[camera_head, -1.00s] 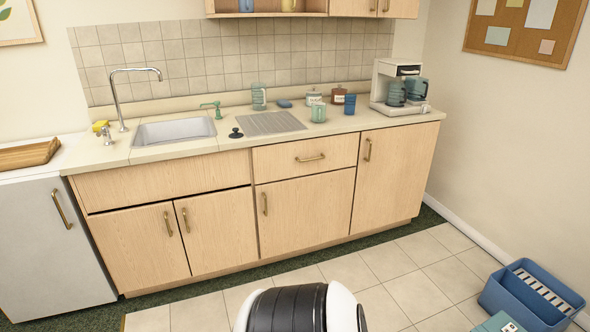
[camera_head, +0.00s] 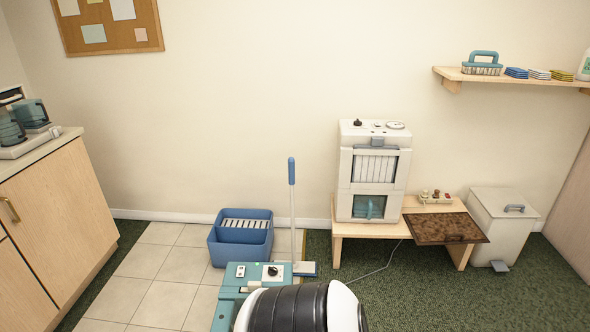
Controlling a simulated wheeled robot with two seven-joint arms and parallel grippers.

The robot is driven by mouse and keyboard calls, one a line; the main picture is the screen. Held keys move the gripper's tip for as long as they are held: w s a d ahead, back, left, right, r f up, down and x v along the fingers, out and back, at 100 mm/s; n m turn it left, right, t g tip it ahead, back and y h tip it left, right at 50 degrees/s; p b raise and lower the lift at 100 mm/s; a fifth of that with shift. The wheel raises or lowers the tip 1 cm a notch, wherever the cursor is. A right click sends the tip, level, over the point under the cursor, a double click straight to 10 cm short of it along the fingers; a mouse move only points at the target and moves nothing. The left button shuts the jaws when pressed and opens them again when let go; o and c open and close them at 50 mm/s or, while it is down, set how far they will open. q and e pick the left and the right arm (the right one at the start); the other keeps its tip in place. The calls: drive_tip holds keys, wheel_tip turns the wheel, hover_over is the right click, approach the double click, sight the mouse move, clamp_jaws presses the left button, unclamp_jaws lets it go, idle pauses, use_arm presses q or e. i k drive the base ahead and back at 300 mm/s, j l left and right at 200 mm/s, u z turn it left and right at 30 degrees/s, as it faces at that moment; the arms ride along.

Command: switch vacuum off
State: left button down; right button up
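A teal machine (camera_head: 233,283) with grey panels stands low at the bottom centre and looks like the vacuum. Its top carries a small light panel with a switch (camera_head: 240,271), a black dial (camera_head: 273,271) on a white plate, and a small green spot that looks lit. My own black-and-white body part covers its lower right side. The switch's position is too small to tell. Neither of my grippers is in view.
A blue-handled upright tool (camera_head: 292,200) and a blue bin (camera_head: 241,238) stand behind the machine. A white appliance (camera_head: 375,170) sits on a wooden bench (camera_head: 389,231); a cord lies on the carpet. A lidded bin (camera_head: 503,228) stands right. Green carpet at right is mostly clear.

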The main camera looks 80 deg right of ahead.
sight(241, 272)
drive_tip(key=z, duration=2.15)
drive_tip(key=i+l+z, duration=0.1)
drive_tip(key=i+l, duration=0.75)
drive_tip(key=l, duration=0.2)
drive_tip(key=i+l, duration=0.4)
drive_tip(key=i+l+u, duration=0.1)
drive_tip(key=i+l, duration=0.25)
drive_tip(key=l, duration=0.2)
